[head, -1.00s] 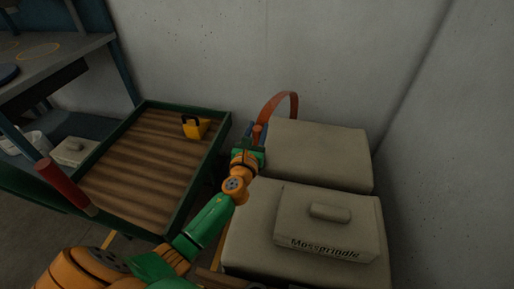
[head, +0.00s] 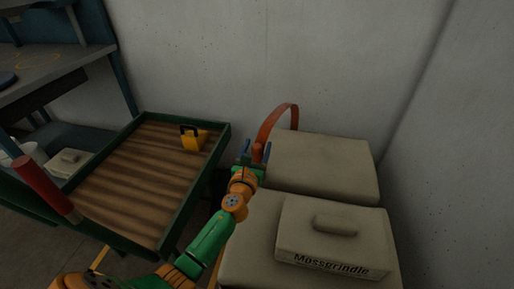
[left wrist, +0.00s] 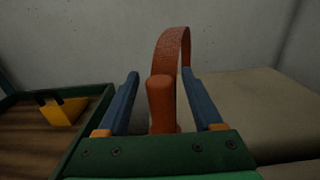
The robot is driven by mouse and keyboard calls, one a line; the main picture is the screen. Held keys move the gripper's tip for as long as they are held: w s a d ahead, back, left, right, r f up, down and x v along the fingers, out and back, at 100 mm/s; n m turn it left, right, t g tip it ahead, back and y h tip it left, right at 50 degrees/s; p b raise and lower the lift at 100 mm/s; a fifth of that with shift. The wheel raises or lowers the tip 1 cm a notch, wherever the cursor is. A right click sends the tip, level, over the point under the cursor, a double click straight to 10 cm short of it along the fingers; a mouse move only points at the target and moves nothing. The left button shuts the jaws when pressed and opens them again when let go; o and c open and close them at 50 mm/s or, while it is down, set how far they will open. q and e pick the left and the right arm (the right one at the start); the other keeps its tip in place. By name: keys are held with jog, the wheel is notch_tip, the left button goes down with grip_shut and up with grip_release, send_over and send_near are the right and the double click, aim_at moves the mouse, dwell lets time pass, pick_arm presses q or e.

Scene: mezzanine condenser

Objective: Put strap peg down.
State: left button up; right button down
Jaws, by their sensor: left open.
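The strap peg, an orange-red upright peg (head: 257,152) with a broad curved strap (head: 283,116) arching behind it, is at the left edge of the rear beige case. In the left wrist view the peg (left wrist: 161,103) stands between the two blue fingers, with gaps on both sides, and the strap (left wrist: 174,50) rises behind. My left gripper (head: 256,150) is open around the peg; it also shows in the left wrist view (left wrist: 160,85). The foot of the peg is hidden behind the gripper, so I cannot tell what it rests on. My right gripper is out of view.
A green-rimmed cart (head: 222,150) with a wooden bed and red handle (head: 45,188) stands left, carrying a yellow block (head: 194,140). Beige cases (head: 325,165) fill the right, one labelled Mossgrindle (head: 330,240). Concrete walls close the back and right. A shelf (head: 60,62) stands far left.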

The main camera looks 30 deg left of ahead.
pick_arm(q)
jog(key=shift+r, duration=0.1)
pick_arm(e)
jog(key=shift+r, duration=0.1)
pick_arm(q)
jog(key=shift+s+r+p, duration=0.1)
jog(key=shift+s+p, duration=0.15)
jog(key=shift+p, duration=0.05)
jog(key=p+v, duration=0.1)
jog(key=v, duration=1)
jog(key=shift+s, duration=0.25)
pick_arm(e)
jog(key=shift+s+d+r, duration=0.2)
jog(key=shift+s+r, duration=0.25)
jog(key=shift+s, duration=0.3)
